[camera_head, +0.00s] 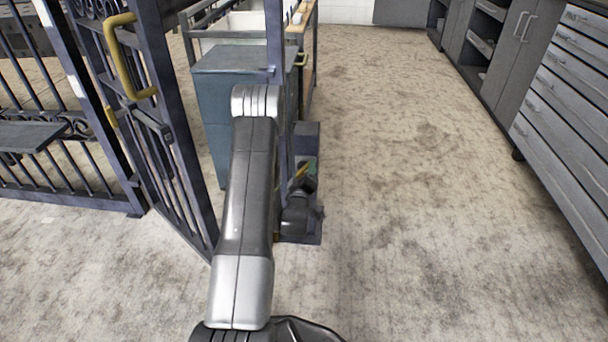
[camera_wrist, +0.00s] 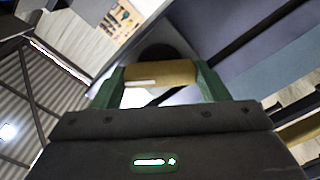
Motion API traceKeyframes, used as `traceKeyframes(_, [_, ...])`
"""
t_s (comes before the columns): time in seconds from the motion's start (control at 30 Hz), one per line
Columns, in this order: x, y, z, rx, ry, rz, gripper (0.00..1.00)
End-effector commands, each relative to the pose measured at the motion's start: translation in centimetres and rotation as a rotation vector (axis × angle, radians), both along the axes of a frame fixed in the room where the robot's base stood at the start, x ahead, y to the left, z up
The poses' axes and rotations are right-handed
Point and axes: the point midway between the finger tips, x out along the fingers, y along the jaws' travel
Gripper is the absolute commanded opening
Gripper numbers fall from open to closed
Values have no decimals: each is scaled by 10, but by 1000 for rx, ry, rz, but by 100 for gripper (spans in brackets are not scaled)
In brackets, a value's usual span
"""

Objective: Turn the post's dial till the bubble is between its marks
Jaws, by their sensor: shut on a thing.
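The post (camera_head: 306,133) is a dark blue-grey upright beyond my arm in the head view, partly hidden by it. My gripper (camera_head: 303,173) is small there, at the post. In the wrist view, the green fingers of my gripper (camera_wrist: 158,82) stand on both sides of a brass-coloured bar (camera_wrist: 160,72), which seems to be the dial's grip. They are shut on it. A dark round shape (camera_wrist: 166,54) shows behind the bar on a grey-blue face. I cannot make out the bubble or its marks in either view.
An iron gate (camera_head: 165,140) with a yellow handle (camera_head: 122,55) stands left of my arm. A blue-grey cabinet (camera_head: 212,110) stands behind the post. Grey drawers (camera_head: 560,110) line the right side. The floor (camera_head: 410,200) between is clear.

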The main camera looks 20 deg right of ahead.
Motion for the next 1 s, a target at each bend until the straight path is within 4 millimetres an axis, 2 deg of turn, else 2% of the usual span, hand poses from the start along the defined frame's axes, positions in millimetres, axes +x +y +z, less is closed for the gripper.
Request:
traceKeyframes(0.33, [0,0,0,-104,66,1,45])
traceKeyframes(0.8, [0,0,0,-115,72,1,45])
traceKeyframes(0.83, [0,0,0,-115,72,1,72])
traceKeyframes(0.93, [0,0,0,-116,72,1,90])
traceKeyframes(1.0, [0,0,0,-115,71,1,90])
